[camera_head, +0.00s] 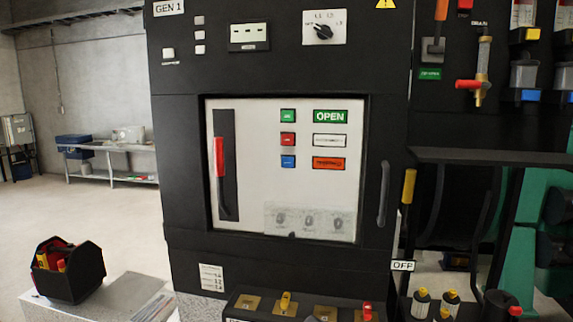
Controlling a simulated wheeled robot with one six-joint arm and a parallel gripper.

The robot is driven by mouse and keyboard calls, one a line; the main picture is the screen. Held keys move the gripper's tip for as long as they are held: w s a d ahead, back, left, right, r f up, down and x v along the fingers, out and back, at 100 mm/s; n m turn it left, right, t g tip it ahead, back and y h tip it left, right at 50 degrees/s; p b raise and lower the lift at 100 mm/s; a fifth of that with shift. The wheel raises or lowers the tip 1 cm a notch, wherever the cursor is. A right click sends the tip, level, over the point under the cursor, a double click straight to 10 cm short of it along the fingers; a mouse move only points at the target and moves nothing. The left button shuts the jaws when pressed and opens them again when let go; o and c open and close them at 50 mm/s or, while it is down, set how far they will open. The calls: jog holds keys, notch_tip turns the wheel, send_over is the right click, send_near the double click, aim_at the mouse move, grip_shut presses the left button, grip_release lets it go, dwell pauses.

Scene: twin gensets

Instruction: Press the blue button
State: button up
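My gripper is not in view.
A red-handled lever (219,158) is at the panel's left and a dark door handle (384,193) at its right. A low black box (300,306) with small levers stands in front. A black tool caddy (75,275) sits on a pale surface at left. Open floor lies behind it.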

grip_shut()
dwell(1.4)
